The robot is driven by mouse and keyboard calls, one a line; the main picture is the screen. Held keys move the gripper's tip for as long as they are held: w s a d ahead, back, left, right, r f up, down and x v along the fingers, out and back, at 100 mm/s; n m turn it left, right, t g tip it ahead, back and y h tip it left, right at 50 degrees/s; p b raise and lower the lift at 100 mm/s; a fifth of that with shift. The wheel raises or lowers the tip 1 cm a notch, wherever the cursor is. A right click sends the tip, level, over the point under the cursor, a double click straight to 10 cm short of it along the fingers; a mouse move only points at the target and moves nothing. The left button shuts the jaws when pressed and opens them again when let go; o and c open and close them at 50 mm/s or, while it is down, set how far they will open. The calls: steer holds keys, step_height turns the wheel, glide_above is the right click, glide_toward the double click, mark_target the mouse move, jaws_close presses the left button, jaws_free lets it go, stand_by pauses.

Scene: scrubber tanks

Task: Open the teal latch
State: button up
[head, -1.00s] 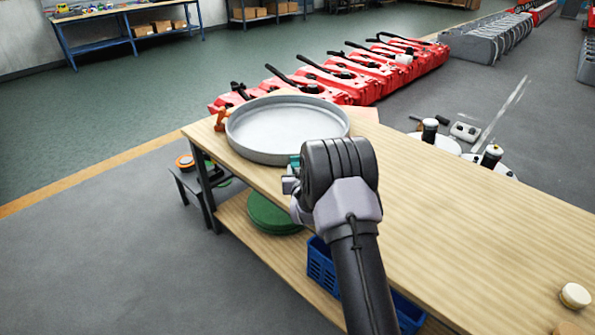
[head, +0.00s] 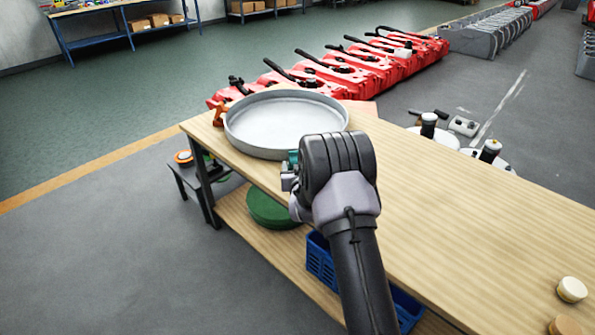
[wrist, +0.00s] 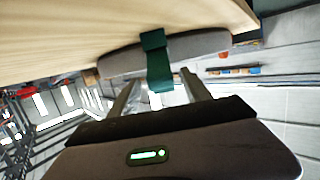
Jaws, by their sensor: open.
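The teal latch (wrist: 156,62) crosses the wall of a round grey tray (wrist: 205,45) in the wrist view, its lower end hanging toward my gripper. In the head view only a small part of the latch (head: 293,157) shows at the tray's near edge, beside my wrist. The tray (head: 286,122) sits on the wooden table. My gripper (wrist: 160,80) is open, with one finger on either side of the latch's lower end. I cannot tell whether either finger touches it. In the head view my wrist hides most of the gripper.
The wooden table (head: 450,215) is mostly clear to the right, with a pale round knob (head: 571,289) near its corner. An orange piece (head: 221,113) stands by the tray. A green disc (head: 270,208) and blue crate (head: 320,262) lie on the lower shelf. Red machines (head: 340,70) stand behind.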

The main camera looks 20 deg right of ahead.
steer(key=p+v, duration=0.3)
steer(key=v, duration=1.4)
steer(key=shift+w+a+r, duration=0.1)
steer(key=shift+w+r, duration=0.05)
steer(key=shift+r, duration=0.1)
steer(key=s+a+r+m+g+y, duration=0.1)
steer(key=s+a+r+g, duration=0.1)
steer(key=s+a+r, duration=0.35)
steer(key=s+a+r+m+g+y, duration=0.1)
steer(key=s+a+r+g+y, duration=0.15)
steer(key=r, duration=0.65)
steer(key=s+a+r+g+y, duration=0.1)
steer(key=s+a, duration=0.2)
steer(key=s, duration=0.4)
steer(key=s+a+r+g+y, duration=0.1)
steer(key=s+a+g, duration=0.1)
steer(key=s, duration=0.6)
steer(key=s+a+r+n+g+y, duration=0.1)
steer(key=s+a, duration=0.3)
steer(key=s, duration=0.4)
steer(key=shift+a+r, duration=0.15)
steer(key=shift+r, duration=0.3)
